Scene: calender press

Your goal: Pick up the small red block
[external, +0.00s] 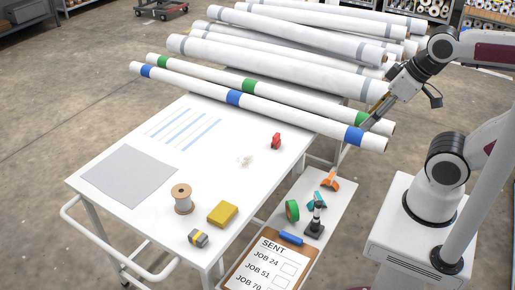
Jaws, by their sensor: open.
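A small red object (276,141), the only red piece on the white table (225,165), stands near the table's right edge. It looks slightly irregular in outline, and its exact shape is too small to tell. My gripper (372,120) is at the upper right, pointing down and left, by the blue-banded right end of the front white roll (290,112). It is open and well to the right of the red piece, apart from it. Whether the fingertips touch the roll I cannot tell.
Several long white rolls (270,68) lie across the table's back. A thread spool (183,200), yellow block (222,214) and grey-yellow piece (198,238) stand at the front. A lower side shelf (335,205) holds tape (292,210), small tools and a clipboard (270,265).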

